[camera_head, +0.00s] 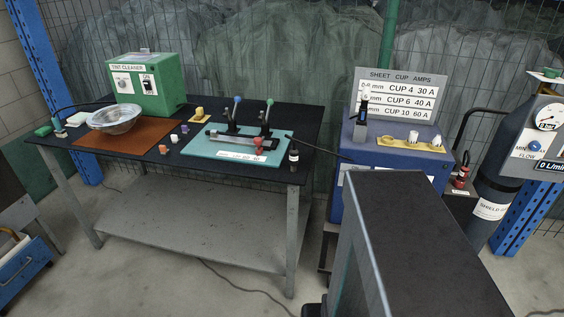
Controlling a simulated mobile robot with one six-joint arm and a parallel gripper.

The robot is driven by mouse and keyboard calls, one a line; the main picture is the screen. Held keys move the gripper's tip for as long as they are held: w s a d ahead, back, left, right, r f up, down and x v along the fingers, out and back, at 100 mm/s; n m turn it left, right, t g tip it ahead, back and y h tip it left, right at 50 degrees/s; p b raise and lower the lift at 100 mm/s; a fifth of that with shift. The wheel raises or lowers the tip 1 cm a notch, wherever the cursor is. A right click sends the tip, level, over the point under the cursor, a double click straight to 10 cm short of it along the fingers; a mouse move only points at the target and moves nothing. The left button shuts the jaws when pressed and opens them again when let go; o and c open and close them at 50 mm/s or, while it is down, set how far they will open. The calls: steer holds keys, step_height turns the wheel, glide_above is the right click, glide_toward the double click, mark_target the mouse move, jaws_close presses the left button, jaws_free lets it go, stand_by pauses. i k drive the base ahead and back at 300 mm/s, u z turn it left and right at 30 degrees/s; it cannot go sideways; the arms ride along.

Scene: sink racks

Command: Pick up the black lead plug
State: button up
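I cannot pick out the black lead plug with certainty. A small upright black piece with a pale label (293,157) stands at the right front corner of the dark bench. Another upright black piece with a pale upper part (361,126) stands on the left of the blue machine's top. A thin black lead (318,149) runs from the teal mat across to the blue machine (385,155). My gripper is not in view.
The dark bench (228,178) holds a green box (150,85), a glass bowl (115,120), a brown mat (125,137) and a teal mat (210,149) with upright clamps. A large dark block fills the right foreground. A gas cylinder (492,205) stands at right.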

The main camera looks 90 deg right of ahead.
mark_target(294, 153)
steer(key=i, duration=0.75)
steer(key=u, duration=1.15)
steer(key=k, duration=0.15)
steer(key=z, duration=3.2)
steer(key=i, duration=0.6)
steer(key=z, duration=0.15)
